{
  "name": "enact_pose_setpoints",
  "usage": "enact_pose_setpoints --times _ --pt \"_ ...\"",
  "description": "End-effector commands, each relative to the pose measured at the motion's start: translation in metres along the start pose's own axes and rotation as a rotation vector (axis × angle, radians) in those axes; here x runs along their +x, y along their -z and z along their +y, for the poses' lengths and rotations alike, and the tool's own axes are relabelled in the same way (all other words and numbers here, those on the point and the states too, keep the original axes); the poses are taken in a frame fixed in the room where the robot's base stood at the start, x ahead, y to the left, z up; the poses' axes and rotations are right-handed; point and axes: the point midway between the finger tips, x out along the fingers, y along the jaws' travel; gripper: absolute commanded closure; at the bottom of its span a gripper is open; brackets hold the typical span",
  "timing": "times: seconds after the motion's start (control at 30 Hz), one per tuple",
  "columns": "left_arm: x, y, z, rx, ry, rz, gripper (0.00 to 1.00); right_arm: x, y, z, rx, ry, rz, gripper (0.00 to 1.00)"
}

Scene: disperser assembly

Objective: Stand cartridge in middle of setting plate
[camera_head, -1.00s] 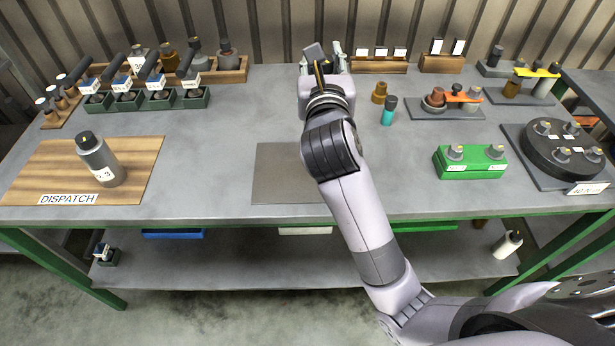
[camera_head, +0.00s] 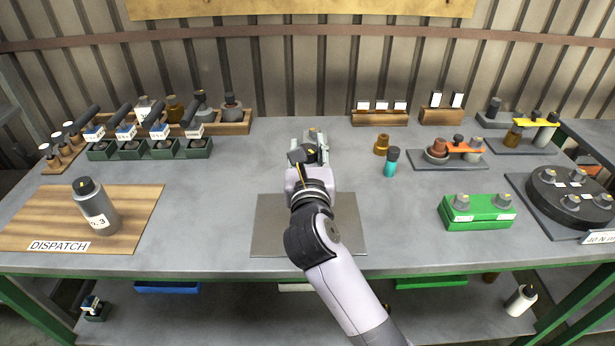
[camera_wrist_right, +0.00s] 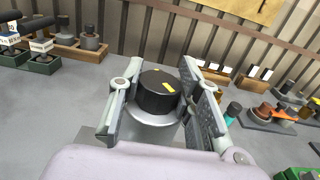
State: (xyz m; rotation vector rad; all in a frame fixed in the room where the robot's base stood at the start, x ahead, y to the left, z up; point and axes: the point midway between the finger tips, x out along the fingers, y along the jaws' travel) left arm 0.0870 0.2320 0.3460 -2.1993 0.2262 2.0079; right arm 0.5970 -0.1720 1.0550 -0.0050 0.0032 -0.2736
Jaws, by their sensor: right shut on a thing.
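My right gripper (camera_head: 312,148) is shut on the cartridge, which has a black cap with a yellow mark and a grey body. In the right wrist view the cartridge (camera_wrist_right: 157,92) is between the fingers of my right gripper (camera_wrist_right: 163,85); its lower part is hidden. The setting plate (camera_head: 268,240) is the flat grey square at the table's front middle. My right forearm covers much of it. The held cartridge appears near the plate's back edge; its height above the table is unclear. My left gripper is not in view.
A bottle (camera_head: 96,208) stands on the wooden dispatch board (camera_head: 140,215) at left. A teal-bodied bottle (camera_head: 391,163) and a brown fitting (camera_head: 381,144) are right of the gripper. A green block (camera_head: 477,213) and a black round fixture (camera_head: 572,200) are further right. Table around the plate is clear.

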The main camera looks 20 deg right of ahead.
Motion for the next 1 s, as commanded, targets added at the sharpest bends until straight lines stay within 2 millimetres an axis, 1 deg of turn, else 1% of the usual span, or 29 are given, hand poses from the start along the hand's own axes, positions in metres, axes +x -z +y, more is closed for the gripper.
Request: enact_pose_setpoints --times 0.1,0.27,0.4,0.53,0.63,0.87,1.0 --pt "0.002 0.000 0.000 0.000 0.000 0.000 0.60 0.000 0.012 0.000 -0.001 -0.001 -0.008 1.00" --pt "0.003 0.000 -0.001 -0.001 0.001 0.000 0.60 0.000 0.021 0.000 0.001 0.000 -0.008 1.00" --pt "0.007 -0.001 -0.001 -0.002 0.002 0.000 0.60 0.000 0.041 0.000 -0.001 -0.001 -0.005 1.00" --pt "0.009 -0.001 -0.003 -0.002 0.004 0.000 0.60 0.000 0.056 0.000 -0.001 -0.002 -0.008 1.00" --pt "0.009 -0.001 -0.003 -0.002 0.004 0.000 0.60 0.000 0.060 0.000 0.001 -0.001 -0.009 1.00" --pt "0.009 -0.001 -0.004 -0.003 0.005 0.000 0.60 0.000 0.060 0.000 0.002 -0.001 -0.009 1.00" --pt "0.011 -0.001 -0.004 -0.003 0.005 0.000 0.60 0.000 0.063 0.000 0.002 -0.001 -0.008 1.00"
